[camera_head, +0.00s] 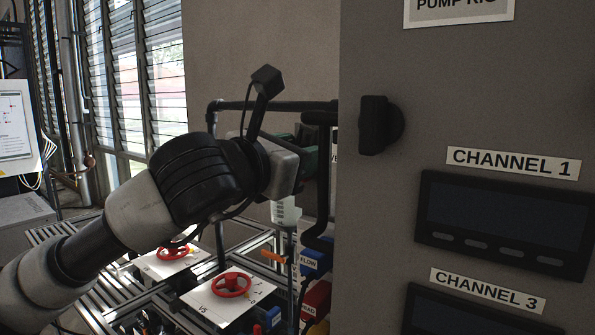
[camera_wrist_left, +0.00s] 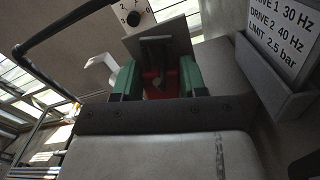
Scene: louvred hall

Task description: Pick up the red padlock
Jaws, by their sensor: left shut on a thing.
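The red padlock (camera_wrist_left: 170,83) shows in the left wrist view as a red body between the two green fingers, partly covered by grey parts in front of it. My left gripper (camera_wrist_left: 158,78) is shut on it. In the head view my left gripper (camera_head: 308,158) is beside the edge of the grey cabinet, and the padlock is hidden there. My right gripper is not in view.
The grey cabinet (camera_head: 385,220) with channel displays fills the right. A dark pipe frame (camera_head: 270,105) runs behind my gripper. Below are red handwheels (camera_head: 231,284) on white plates, a blue FLOW block (camera_head: 312,262) and a red block (camera_head: 318,298). A white cup-like part (camera_head: 286,212) is under the gripper.

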